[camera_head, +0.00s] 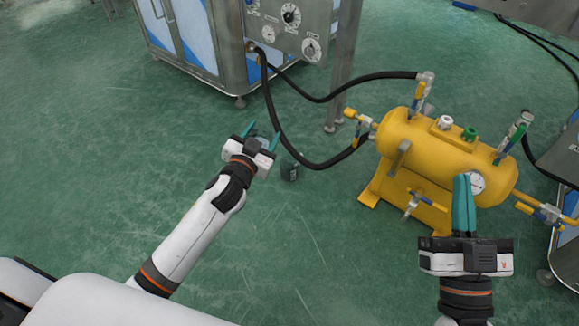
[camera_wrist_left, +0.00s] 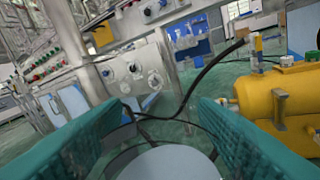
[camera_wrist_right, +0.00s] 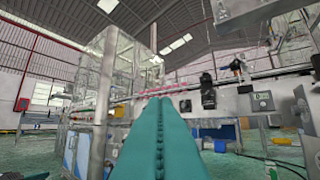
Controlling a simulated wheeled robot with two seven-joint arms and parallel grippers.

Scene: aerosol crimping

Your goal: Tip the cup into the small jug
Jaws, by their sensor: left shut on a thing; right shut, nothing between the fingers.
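My left gripper (camera_head: 263,138) is shut on the cup (camera_head: 258,146), with a teal finger on each side of it. In the left wrist view the cup (camera_wrist_left: 170,163) shows as a round, pale grey shape between the fingers, with a clear rim around it.
A yellow tank (camera_head: 430,140) with valves and a gauge stands right of centre, behind the right gripper. Black hoses (camera_head: 275,110) run from a steel control cabinet (camera_head: 290,25) to it. The green floor (camera_head: 90,150) at left is clear.

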